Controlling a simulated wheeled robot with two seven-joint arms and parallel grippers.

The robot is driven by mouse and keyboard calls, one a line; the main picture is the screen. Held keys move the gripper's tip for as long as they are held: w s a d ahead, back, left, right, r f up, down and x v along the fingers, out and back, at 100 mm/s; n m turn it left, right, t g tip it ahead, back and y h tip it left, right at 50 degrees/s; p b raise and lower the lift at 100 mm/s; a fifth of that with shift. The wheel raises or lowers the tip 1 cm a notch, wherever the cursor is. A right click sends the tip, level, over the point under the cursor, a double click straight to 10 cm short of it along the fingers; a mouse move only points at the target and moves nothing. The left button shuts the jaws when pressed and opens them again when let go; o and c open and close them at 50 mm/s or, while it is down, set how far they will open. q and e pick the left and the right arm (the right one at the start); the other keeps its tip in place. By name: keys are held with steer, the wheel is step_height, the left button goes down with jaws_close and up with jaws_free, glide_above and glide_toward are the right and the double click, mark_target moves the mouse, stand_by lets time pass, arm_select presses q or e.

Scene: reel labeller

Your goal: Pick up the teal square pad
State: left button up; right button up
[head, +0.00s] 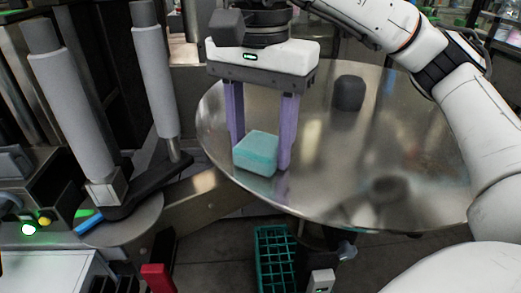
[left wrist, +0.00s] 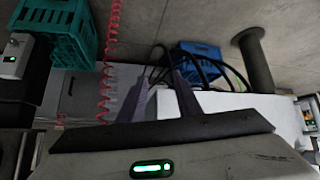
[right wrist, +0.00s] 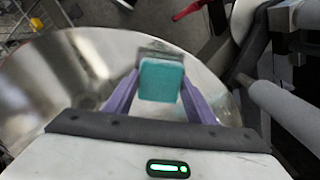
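The teal square pad (head: 256,153) is at the near left part of the round metal table. My right gripper (head: 262,150) points down over it, with one purple finger along each side. In the right wrist view the pad (right wrist: 161,80) fills the space between the fingertips, and no gap shows on either side. I cannot tell whether the pad touches the table or is just above it. My left gripper (left wrist: 160,78) is away from the table, its two fingers apart with nothing between them. It is not clearly seen in the head view.
The round metal table (head: 330,195) carries a dark cylinder (head: 349,92) behind the right gripper. Grey rollers (head: 72,115) stand upright on the machine at left. A green crate (head: 275,255) is below the table's front edge. The table's right side is mostly clear.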

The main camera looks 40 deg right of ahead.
mark_target(260, 143)
steer(key=shift+c, duration=0.2)
step_height(260, 143, up, 10)
steer(key=p, duration=0.3)
stand_by(0.3)
steer(key=shift+o, duration=1)
steer(key=shift+c, duration=0.5)
